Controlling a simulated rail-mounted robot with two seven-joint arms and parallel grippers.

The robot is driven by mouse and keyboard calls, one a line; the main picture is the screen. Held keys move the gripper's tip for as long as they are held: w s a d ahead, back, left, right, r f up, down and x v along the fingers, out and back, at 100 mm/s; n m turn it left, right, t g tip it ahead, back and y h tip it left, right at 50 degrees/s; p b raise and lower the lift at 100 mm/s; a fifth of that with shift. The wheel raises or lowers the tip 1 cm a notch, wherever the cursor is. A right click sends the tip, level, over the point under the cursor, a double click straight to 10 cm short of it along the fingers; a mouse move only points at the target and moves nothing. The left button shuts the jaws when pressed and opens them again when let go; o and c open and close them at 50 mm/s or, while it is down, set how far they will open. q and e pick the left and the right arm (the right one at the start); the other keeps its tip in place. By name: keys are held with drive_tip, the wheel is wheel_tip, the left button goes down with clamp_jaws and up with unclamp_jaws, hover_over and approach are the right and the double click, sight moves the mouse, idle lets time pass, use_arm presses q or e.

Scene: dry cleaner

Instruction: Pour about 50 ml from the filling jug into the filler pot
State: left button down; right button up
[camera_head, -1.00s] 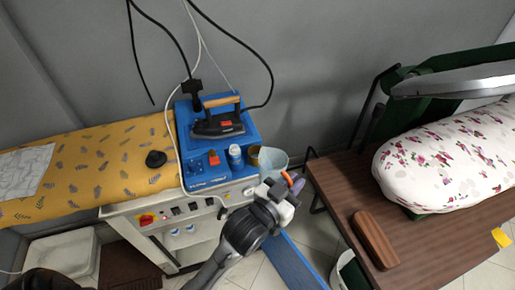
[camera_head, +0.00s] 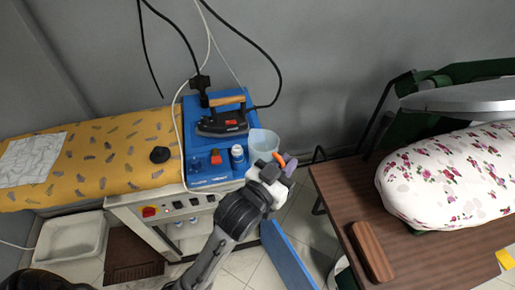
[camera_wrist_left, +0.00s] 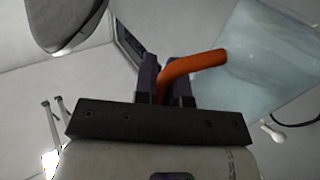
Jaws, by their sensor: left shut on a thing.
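My left gripper (camera_head: 286,163) is shut on the orange handle of the filling jug (camera_head: 264,145), a translucent pale-blue vessel. The jug is held at the right edge of the blue ironing station (camera_head: 212,172). In the left wrist view the handle lies between the dark fingers (camera_wrist_left: 168,88), and the jug's wall (camera_wrist_left: 265,65) fills the right side. I cannot tell how far the jug is tilted or how much liquid it holds. The filler pot does not show clearly now; the jug covers the spot where a brownish pot stood earlier. My right gripper is out of view.
A blue-white bottle (camera_head: 237,157) and a small orange-red item (camera_head: 216,157) stand just left of the jug. An iron (camera_head: 222,122) sits behind them with cables hanging above. A brown table (camera_head: 335,190) with a brush (camera_head: 371,250) is at the right.

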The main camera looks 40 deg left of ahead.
sight(280, 162)
use_arm(q)
drive_tip(key=r, duration=0.1)
drive_tip(key=r+p, duration=0.1)
drive_tip(key=r, duration=0.1)
drive_tip(key=shift+w+a, duration=0.25)
drive_tip(key=shift+w, duration=0.05)
drive_tip(key=w+f+y+p, duration=0.1)
drive_tip(key=w+f+p, duration=0.4)
drive_tip(key=w+f, duration=0.5)
wheel_tip(280, 162, down, 17)
drive_tip(key=w+d+n+p, duration=0.1)
drive_tip(key=d, duration=0.1)
drive_tip(key=shift+w+d+f+y, duration=0.2)
drive_tip(key=shift+w+y, duration=0.1)
drive_tip(key=shift+w, duration=0.1)
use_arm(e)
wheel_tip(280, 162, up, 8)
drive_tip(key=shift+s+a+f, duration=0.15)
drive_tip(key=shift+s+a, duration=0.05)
use_arm(q)
drive_tip(key=shift+a+r, duration=0.1)
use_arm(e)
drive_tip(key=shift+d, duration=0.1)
